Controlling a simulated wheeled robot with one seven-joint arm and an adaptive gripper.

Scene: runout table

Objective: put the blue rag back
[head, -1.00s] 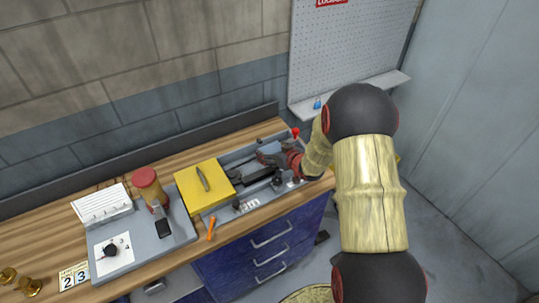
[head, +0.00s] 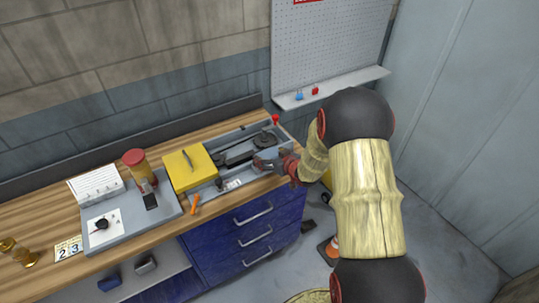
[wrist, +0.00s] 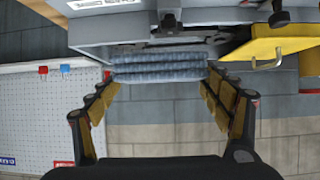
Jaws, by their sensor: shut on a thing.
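My gripper (head: 270,164) is at the front right part of the grey runout table (head: 228,187) on the bench. In the wrist view its jointed fingers (wrist: 160,82) are closed in from both sides on a blue-grey ribbed bundle, which looks like the blue rag (wrist: 160,70). In the head view the rag (head: 265,163) shows as a small grey-blue patch at the fingers, partly hidden by them. I cannot tell whether the rag touches the surface beneath.
A yellow box (head: 188,170) stands left of the gripper, with an orange-handled tool (head: 195,204) in front. A dark mechanism (head: 238,150) lies behind. A red knob (head: 276,119) stands at the back right. Blue (head: 299,96) and red (head: 315,91) padlocks are on the pegboard shelf.

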